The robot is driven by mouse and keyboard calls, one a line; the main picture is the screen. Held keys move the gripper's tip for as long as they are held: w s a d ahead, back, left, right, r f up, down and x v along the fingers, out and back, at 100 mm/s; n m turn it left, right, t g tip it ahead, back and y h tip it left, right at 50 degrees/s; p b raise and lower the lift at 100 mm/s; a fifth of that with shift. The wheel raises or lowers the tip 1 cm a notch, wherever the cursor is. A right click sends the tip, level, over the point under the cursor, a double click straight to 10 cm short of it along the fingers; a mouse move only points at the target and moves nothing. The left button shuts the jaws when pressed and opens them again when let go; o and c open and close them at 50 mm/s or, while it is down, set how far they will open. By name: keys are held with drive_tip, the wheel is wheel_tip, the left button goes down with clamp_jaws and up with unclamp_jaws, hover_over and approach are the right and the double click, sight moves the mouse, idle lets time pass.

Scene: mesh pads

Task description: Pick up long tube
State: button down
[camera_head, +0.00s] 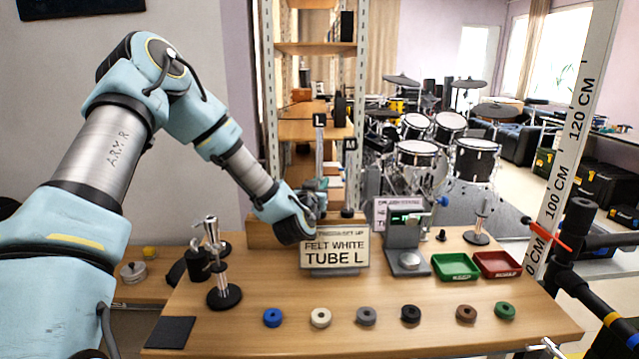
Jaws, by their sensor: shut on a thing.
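The long tube (319,150) is a slim pale upright tube with a black "L" tag at its top. It stands out above the wooden block (263,234) at the back of the table. My gripper (318,186) is at the lower part of the tube, behind the sign, and is shut on it. The sign (335,249) reads "FELT WHITE TUBE L" and hides part of the block and the tube's lower end. A second tag marked "M" (350,144) stands just to the right of the tube. My fingertips are small and partly hidden by my wrist.
A row of coloured rings, including a blue ring (272,317), lies along the table front (400,340). A grey device (405,245), green tray (455,266) and red tray (497,264) stand right. A metal stand (222,270) is left. Shelves (312,50) rise behind.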

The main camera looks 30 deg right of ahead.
sight(318, 116)
wheel_tip(318, 116, up, 18)
drive_tip(key=shift+r+b, duration=0.1)
drive_tip(key=shift+b, duration=1.05)
